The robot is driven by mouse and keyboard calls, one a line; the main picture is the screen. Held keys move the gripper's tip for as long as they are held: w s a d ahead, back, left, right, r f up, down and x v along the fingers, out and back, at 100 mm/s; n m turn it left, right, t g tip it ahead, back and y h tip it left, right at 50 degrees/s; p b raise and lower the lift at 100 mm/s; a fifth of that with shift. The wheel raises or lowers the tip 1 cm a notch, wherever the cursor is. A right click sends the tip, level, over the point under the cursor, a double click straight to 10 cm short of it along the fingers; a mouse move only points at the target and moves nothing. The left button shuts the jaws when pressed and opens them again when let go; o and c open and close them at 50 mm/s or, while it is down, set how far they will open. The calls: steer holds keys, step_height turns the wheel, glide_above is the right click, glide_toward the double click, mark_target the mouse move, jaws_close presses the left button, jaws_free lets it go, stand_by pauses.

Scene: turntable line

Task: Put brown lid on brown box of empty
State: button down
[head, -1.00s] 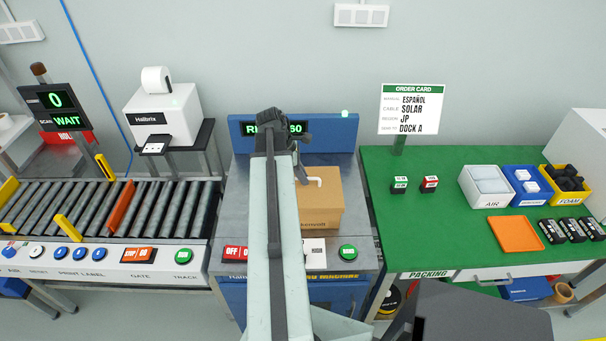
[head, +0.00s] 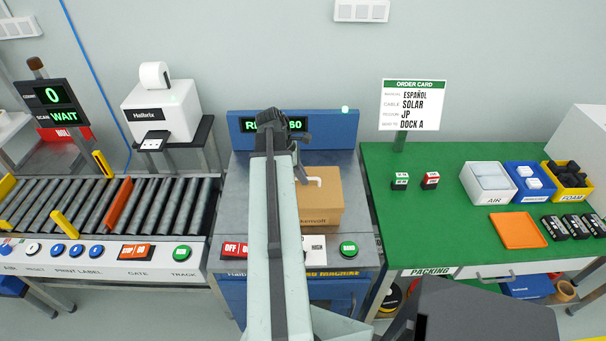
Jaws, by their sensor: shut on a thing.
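A brown cardboard box (head: 322,205) with partly hidden lettering stands on the blue-fronted machine's metal top, in the middle of the head view. A flat brown top, seemingly the brown lid (head: 329,175), lies on or just over it; I cannot tell whether there is a gap. A white bent handle (head: 314,181) shows on this top. My gripper (head: 301,176) is at the handle's left end, mostly hidden behind my arm. It appears shut on the lid by this handle. The left part of box and lid is hidden by my arm.
A green packing table (head: 440,215) with bins, an orange tray (head: 519,230) and small boxes is at right. A roller conveyor (head: 90,205) is at left. The machine's blue back panel (head: 337,130) rises behind the box; buttons line its front.

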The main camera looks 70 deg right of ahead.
steer(key=shift+f+b, duration=0.55)
steer(key=shift+f, duration=0.05)
stand_by(0.4)
steer(key=c, duration=1.4)
jaws_free()
steer(key=shift+c, duration=0.2)
steer(key=p+v, duration=0.7)
steer(key=v, duration=0.1)
steer(key=shift+f, duration=0.1)
